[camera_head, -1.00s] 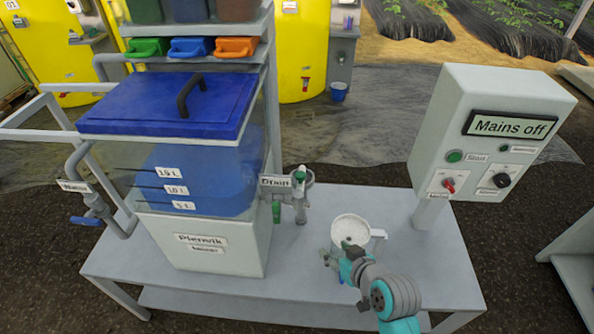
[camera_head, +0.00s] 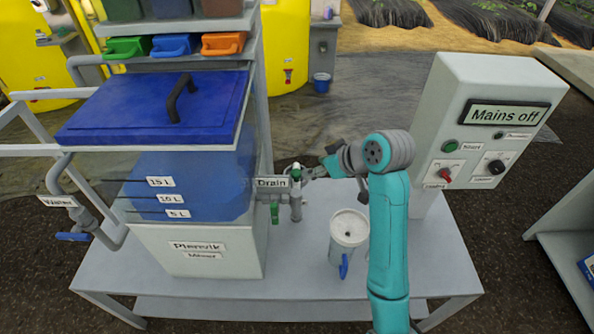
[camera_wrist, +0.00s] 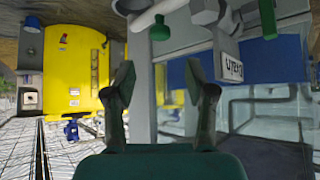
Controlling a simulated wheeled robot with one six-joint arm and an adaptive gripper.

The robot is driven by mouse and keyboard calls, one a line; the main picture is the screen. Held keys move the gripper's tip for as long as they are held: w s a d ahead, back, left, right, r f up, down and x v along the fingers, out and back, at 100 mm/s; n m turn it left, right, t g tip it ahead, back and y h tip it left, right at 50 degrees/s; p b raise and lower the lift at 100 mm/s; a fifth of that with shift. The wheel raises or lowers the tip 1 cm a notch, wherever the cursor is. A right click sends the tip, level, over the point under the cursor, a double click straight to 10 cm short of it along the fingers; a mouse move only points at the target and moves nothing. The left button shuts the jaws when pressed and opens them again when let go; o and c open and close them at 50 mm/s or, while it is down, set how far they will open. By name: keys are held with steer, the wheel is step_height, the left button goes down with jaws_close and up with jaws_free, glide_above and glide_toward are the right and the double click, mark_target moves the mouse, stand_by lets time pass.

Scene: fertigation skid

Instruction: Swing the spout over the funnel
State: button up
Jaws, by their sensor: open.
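The grey spout (camera_head: 296,204) hangs at the drain valve on the right side of the mixer tank (camera_head: 190,245). It has a green cap on top, and a green handle (camera_head: 274,212) sits just left of it. In the wrist view, which is upside down, the spout (camera_wrist: 140,10) is at the top edge. My gripper (camera_head: 316,172) is beside the spout's upper part, on its right. Its two fingers are apart with nothing between them in the wrist view (camera_wrist: 166,85). A round white vessel (camera_head: 348,228), perhaps the funnel, stands on the bench, right of and nearer than the spout.
The grey bench (camera_head: 250,290) has clear room between tank and vessel. A control box (camera_head: 485,130) reading "Mains off" stands at the right. A "Drain" label (camera_head: 272,183) is beside the spout. Coloured bins (camera_head: 172,46) sit above the blue lid (camera_head: 155,108).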

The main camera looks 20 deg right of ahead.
mark_target(297, 172)
steer(key=x, duration=0.9)
steer(key=shift+w+a+f, duration=0.15)
steer(key=shift+w+f, duration=0.05)
steer(key=shift+f, duration=0.05)
steer(key=shift+c, duration=0.2)
jaws_close()
